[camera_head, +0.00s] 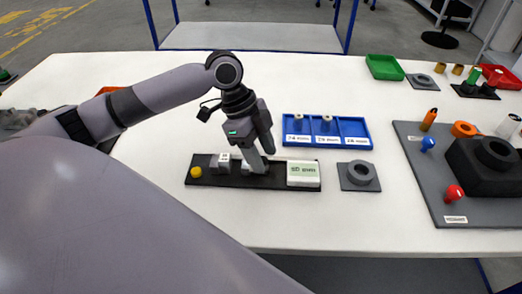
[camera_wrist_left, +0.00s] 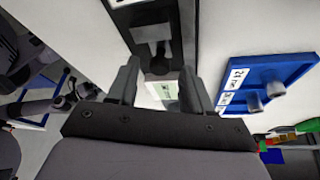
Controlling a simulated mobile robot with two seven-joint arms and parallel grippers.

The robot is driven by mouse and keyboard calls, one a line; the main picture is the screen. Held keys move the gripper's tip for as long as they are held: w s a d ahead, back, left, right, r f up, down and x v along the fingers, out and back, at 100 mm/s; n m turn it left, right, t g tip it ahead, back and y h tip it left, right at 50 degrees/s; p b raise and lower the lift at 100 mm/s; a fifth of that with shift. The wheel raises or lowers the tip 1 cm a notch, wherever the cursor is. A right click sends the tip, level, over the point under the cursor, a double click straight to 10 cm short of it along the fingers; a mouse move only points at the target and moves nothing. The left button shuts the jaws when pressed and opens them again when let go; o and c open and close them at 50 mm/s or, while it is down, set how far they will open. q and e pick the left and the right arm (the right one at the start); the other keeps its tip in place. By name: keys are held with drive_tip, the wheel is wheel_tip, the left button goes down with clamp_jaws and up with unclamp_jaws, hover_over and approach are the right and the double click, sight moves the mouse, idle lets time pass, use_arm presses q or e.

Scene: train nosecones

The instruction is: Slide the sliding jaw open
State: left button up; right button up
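A black fixture (camera_head: 275,180) lies on the white table, with a yellow knob (camera_head: 196,172) at its left end. A light grey block (camera_head: 222,163) stands on its left part, and a white labelled block (camera_head: 303,173) sits at its right end. A small pale part, perhaps the sliding jaw (camera_head: 246,168), shows between them, partly hidden by my left gripper (camera_head: 259,165). The gripper points down over the fixture's middle. In the left wrist view its fingers (camera_wrist_left: 158,80) are apart, with the white block (camera_wrist_left: 165,91) showing beyond the gap. Contact with the jaw cannot be told. My right gripper is out of view.
A blue tray (camera_head: 345,142) with labelled compartments and small pegs lies behind the fixture. A grey ring on a square plate (camera_head: 358,186) is just right of it. A grey board (camera_head: 432,188) with knobs and a black block stands farther right. The table's front is clear.

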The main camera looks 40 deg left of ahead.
use_arm(q)
drive_tip(key=shift+a+r, duration=0.1)
drive_tip(key=v, duration=0.7)
idle(0.5)
